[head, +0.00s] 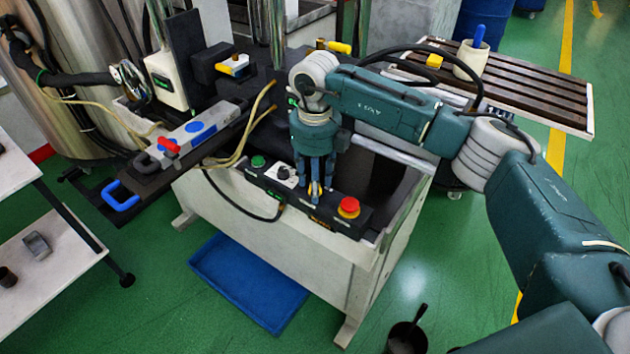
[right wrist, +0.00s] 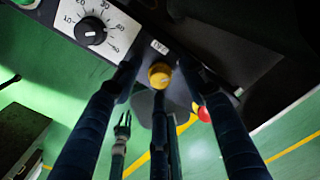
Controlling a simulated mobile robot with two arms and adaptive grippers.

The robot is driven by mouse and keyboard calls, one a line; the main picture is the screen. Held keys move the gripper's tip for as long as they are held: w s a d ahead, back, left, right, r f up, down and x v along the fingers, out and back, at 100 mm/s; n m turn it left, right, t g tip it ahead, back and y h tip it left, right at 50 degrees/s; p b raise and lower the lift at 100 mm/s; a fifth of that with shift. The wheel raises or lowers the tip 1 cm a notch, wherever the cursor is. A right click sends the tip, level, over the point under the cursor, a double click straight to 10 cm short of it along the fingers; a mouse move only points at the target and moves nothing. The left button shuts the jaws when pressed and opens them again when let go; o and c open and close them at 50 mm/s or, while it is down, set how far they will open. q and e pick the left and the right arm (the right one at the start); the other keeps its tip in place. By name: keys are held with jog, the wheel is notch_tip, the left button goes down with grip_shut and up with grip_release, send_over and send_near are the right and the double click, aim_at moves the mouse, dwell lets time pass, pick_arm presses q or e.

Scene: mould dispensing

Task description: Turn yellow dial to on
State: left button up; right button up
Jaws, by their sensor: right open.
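The yellow dial (right wrist: 160,75) is a small round knob on the black control panel (head: 330,212). In the head view it shows only partly between the fingers of my right gripper (head: 315,185), which points down at the panel. In the right wrist view the open fingers of my right gripper (right wrist: 160,92) reach toward the dial, with one to its left and one to its right. I cannot tell whether any finger touches it. The dial's marker and its present setting are not readable. My left gripper does not show in the head view.
A white-faced black dial (right wrist: 90,32) and a green button (head: 258,161) sit left of the yellow dial. A red emergency button (head: 348,207) sits close to its right. A blue tray (head: 250,283) lies on the floor. A slatted table (head: 530,85) stands at the back right.

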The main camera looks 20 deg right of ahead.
notch_tip(320, 180, up, 12)
dwell(0.5)
jog(key=shift+s+f, duration=0.1)
